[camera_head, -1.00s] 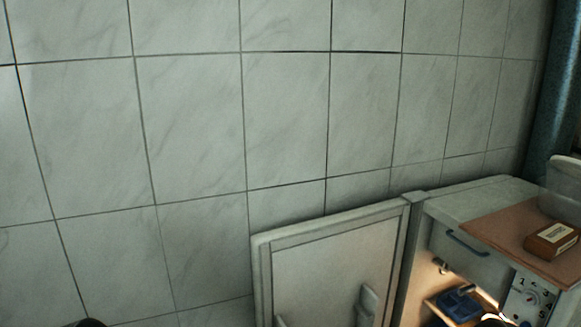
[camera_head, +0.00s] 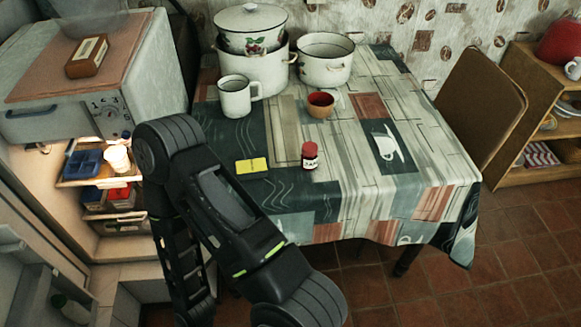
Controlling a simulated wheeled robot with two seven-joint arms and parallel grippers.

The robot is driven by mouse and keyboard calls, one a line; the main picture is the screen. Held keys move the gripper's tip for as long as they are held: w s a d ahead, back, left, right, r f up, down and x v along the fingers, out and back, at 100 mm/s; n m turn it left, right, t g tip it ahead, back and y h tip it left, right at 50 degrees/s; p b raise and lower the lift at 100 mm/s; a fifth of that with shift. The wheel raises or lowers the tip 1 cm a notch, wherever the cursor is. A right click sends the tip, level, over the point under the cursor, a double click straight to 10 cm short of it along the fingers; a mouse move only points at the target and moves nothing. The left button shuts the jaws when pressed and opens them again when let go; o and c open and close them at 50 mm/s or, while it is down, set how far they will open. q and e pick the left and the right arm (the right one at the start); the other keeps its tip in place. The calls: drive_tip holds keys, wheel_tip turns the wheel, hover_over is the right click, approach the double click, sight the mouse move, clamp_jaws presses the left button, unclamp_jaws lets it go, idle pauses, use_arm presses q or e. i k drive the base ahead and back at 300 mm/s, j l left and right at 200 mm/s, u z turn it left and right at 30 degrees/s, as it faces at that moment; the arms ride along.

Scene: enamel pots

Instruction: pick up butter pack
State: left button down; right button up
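A small flat yellow pack (camera_head: 251,165) lies on the patterned tablecloth, left of a small red-lidded jar (camera_head: 310,156). It looks like the butter pack, but its print is too small to read. A brown box with a pale label (camera_head: 87,56) lies on top of the fridge at the upper left; I cannot read it either. One of my dark arms is folded in front of the table's left edge, below and left of the yellow pack. Neither gripper's fingers show.
The fridge (camera_head: 150,62) stands open at left, with a blue tray (camera_head: 83,163) inside. On the table (camera_head: 420,178) stand stacked enamel pots (camera_head: 254,68), another pot (camera_head: 325,60), a white mug (camera_head: 237,97) and a red-brown cup (camera_head: 321,104). A chair (camera_head: 482,108) stands right.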

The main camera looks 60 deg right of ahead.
sight(255, 168)
drive_tip(key=z, duration=1.85)
drive_tip(key=i+l, duration=0.1)
drive_tip(key=l, duration=1.25)
